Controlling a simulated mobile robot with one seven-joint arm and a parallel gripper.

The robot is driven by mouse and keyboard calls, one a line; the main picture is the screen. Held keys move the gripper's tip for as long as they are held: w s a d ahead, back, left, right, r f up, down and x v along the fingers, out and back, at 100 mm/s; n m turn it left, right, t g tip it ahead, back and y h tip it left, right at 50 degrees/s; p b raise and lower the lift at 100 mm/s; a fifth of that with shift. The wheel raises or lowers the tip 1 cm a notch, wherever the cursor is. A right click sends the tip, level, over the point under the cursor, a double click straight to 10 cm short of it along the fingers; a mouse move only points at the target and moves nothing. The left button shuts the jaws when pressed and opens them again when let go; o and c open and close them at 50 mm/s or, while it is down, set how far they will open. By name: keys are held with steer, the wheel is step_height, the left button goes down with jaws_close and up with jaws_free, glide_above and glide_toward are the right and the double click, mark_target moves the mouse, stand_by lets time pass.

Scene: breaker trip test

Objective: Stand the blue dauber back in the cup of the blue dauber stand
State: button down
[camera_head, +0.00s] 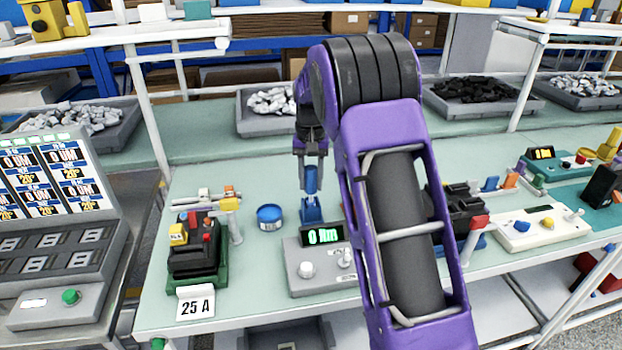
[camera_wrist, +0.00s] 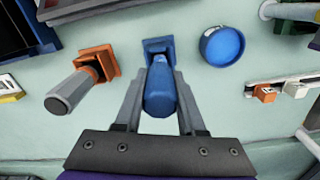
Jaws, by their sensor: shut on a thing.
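My gripper (camera_head: 312,160) points down over the bench and is shut on the blue dauber (camera_head: 312,180). In the wrist view the dauber (camera_wrist: 161,92) lies between the two fingers (camera_wrist: 160,80). The blue dauber stand (camera_head: 311,210) is directly below it in the head view. In the wrist view the stand's square blue top (camera_wrist: 157,45) shows just beyond the dauber's far end. The dauber looks upright and lined up with the stand. Its lower end is hidden, so I cannot tell whether it is inside the cup or just above it.
A round blue pot (camera_head: 269,217) stands just left of the stand. A grey tester with a green display (camera_head: 322,262) is in front. An orange stand with a grey-handled tool (camera_wrist: 80,85) is beside it in the wrist view. A breaker fixture (camera_head: 197,255) is at left.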

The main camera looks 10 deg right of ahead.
mark_target(311, 190)
steer(key=shift+f+b, duration=0.65)
steer(key=shift+f, duration=0.85)
steer(key=shift+c, duration=2.1)
jaws_free()
steer(key=shift+r, duration=0.1)
step_height(311, 190, up, 17)
steer(key=p, duration=0.2)
steer(key=shift+s, duration=0.1)
